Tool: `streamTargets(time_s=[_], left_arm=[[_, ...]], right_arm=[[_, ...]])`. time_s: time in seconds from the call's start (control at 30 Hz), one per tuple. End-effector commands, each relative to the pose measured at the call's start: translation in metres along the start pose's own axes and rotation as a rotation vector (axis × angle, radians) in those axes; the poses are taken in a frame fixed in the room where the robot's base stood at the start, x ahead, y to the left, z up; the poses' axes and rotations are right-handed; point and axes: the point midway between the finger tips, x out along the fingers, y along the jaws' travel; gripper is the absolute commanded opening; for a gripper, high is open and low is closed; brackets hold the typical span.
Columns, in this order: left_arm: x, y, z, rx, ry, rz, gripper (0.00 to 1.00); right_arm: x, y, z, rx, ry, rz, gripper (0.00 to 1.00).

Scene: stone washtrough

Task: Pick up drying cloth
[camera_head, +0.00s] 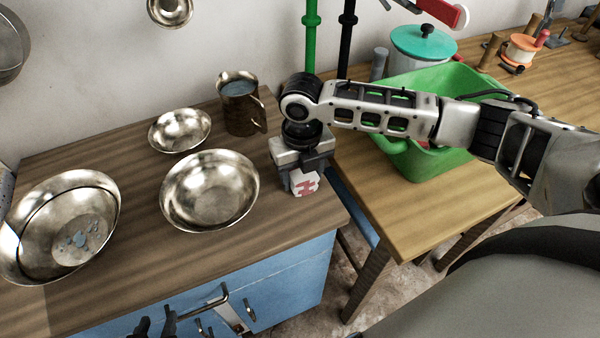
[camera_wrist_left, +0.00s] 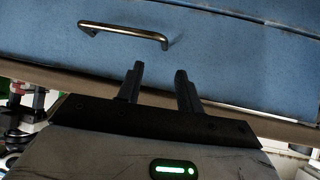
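A small white cloth with a red pattern (camera_head: 305,183), apparently the drying cloth, shows at the right end of the dark wooden counter (camera_head: 130,240). My right gripper (camera_head: 303,172) points down right at it, from an arm that comes in from the right. The gripper's body hides part of the cloth, and I cannot tell if its fingers are closed on it. My left gripper (camera_head: 155,326) is low at the bottom edge of the head view, in front of the blue cabinet. In the left wrist view its two fingers (camera_wrist_left: 160,82) are apart, with nothing between them.
Metal bowls (camera_head: 210,190) (camera_head: 180,130) (camera_head: 62,225) and a metal jug (camera_head: 240,105) stand on the counter. The blue cabinet (camera_wrist_left: 230,70) has metal handles (camera_wrist_left: 122,34). A green tub (camera_head: 462,85) and a teal-lidded pot (camera_head: 422,42) stand on the lighter table (camera_head: 390,205) behind my right arm.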

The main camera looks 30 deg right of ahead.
Motion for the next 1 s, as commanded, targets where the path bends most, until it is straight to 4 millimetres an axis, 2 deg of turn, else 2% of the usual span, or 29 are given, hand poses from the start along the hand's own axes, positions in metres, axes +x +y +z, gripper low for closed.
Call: streamTargets(time_s=[0.37,0.47,0.6,0.9,1.0], left_arm=[[-0.002,0.001,0.006,-0.003,-0.011,0.001,0.36],[-0.001,0.001,0.007,-0.003,-0.011,0.001,0.36],[0.0,0.001,0.007,-0.003,-0.011,0.002,0.36],[-0.003,0.001,0.003,-0.003,-0.009,0.001,0.36],[-0.002,0.001,0.004,-0.003,-0.008,0.001,0.36]], right_arm=[[-0.005,0.0,0.001,0.001,-0.002,0.0,0.32],[-0.014,0.0,0.001,0.001,-0.004,0.0,0.32],[-0.035,0.001,-0.001,-0.002,-0.004,0.002,0.32],[-0.093,0.009,-0.05,-0.004,-0.004,0.001,0.32],[-0.101,0.013,-0.073,-0.005,-0.001,0.0,0.32]])
